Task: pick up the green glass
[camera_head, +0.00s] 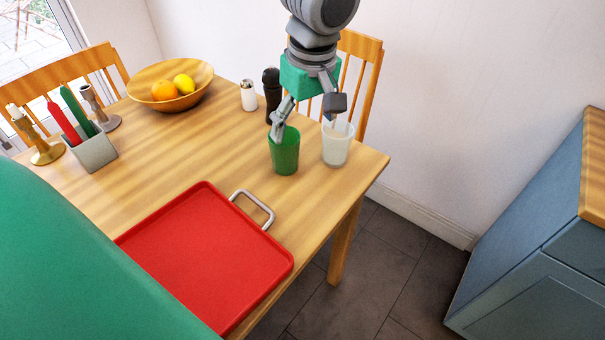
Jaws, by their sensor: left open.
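The green glass (285,155) stands upright near the right end of the wooden table. A pale whitish glass (336,148) stands just to its right. My left gripper (306,122) comes down from the top of the view, with its fingers spread apart and nothing held between them. Its left finger reaches down to the green glass's rim and overlaps it; I cannot tell whether the tip is inside the glass or touching it. Its right finger is above and partly in front of the white glass's rim. My right gripper is not in view.
A red tray (211,258) with a metal handle lies at the table's front. Behind the glasses stand a black mill (271,88) and a white shaker (249,97). A fruit bowl (146,87), candlesticks and a holder (96,153) stand farther left. The table (178,150) is clear mid-way.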

